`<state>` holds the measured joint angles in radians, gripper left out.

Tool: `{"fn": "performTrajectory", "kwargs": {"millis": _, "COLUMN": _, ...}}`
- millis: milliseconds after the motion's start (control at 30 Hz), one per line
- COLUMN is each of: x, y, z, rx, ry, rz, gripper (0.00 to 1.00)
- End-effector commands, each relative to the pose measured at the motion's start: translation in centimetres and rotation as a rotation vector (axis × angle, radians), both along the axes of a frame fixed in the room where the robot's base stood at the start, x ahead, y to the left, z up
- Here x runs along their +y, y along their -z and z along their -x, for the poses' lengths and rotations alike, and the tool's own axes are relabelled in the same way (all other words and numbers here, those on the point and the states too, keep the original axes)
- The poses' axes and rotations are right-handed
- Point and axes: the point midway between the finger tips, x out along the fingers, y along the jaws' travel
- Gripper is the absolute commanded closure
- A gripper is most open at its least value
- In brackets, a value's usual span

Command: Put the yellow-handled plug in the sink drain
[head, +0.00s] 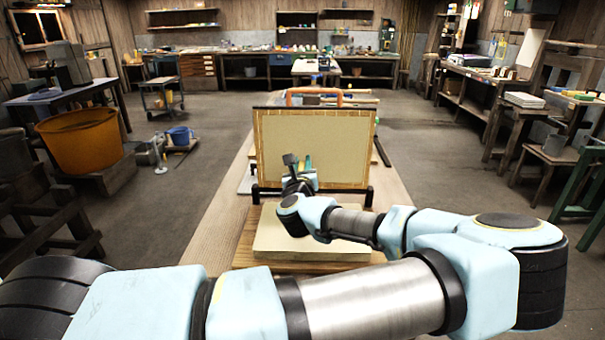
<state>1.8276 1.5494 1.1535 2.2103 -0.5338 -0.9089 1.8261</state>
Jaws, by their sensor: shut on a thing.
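No yellow-handled plug and no sink drain can be made out in the head view. My gripper (299,165) is at the end of my outstretched arm, in front of an upright framed panel (345,140). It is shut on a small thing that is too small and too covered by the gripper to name. Teal and yellowish bits show at the fingers. The panel has a pale face and a wooden and dark rim, and stands in dark supports. An orange arched bar (314,91) shows just above its top edge.
A pale thick slab (275,240) lies on a wooden board below my arm. A long bench top (215,225) runs under them. An orange tub (82,140) and a blue bucket (180,136) are at left. Cluttered benches line the back and right. Open floor lies on both sides.

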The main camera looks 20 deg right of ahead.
Motion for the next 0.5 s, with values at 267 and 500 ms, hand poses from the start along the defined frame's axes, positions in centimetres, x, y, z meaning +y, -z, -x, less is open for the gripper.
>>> {"fn": "performTrajectory", "kwargs": {"millis": 267, "x": 0.0, "y": 2.9, "z": 0.0, "rx": 0.0, "ry": 0.0, "rz": 0.0, "gripper": 1.0}}
{"fn": "performTrajectory", "kwargs": {"millis": 500, "x": 0.0, "y": 3.0, "z": 0.0, "rx": 0.0, "ry": 0.0, "rz": 0.001, "gripper": 1.0}}
